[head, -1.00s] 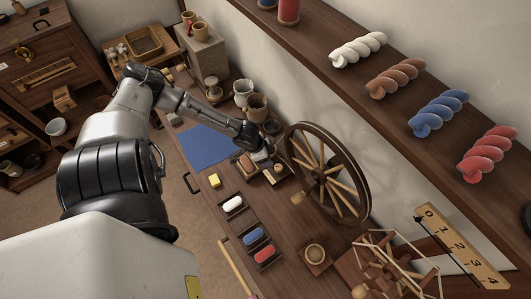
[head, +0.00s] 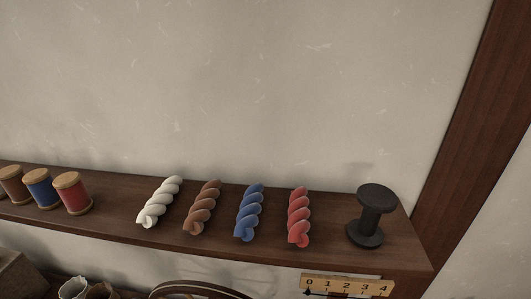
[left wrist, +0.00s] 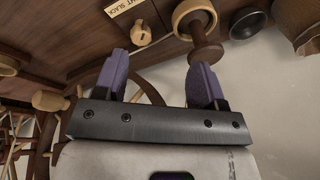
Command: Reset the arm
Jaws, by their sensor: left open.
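My left gripper (left wrist: 158,68) shows in the left wrist view with its two purple fingers spread apart. Nothing is between the fingertips that I can see as held. A brown wooden spool-like piece (left wrist: 207,52) shows just beyond the right-hand finger; whether they touch I cannot tell. Neither of my arms shows in the head view now. My right gripper is in neither view.
The head view shows a wooden wall shelf (head: 110,222) with white (head: 160,203), brown (head: 202,208), blue (head: 249,212) and red (head: 299,218) skeins, a black spool (head: 372,216) and thread spools (head: 72,193). A number scale (head: 347,286) is below. The wrist view shows a wooden knob (left wrist: 140,33) near a label (left wrist: 122,6).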

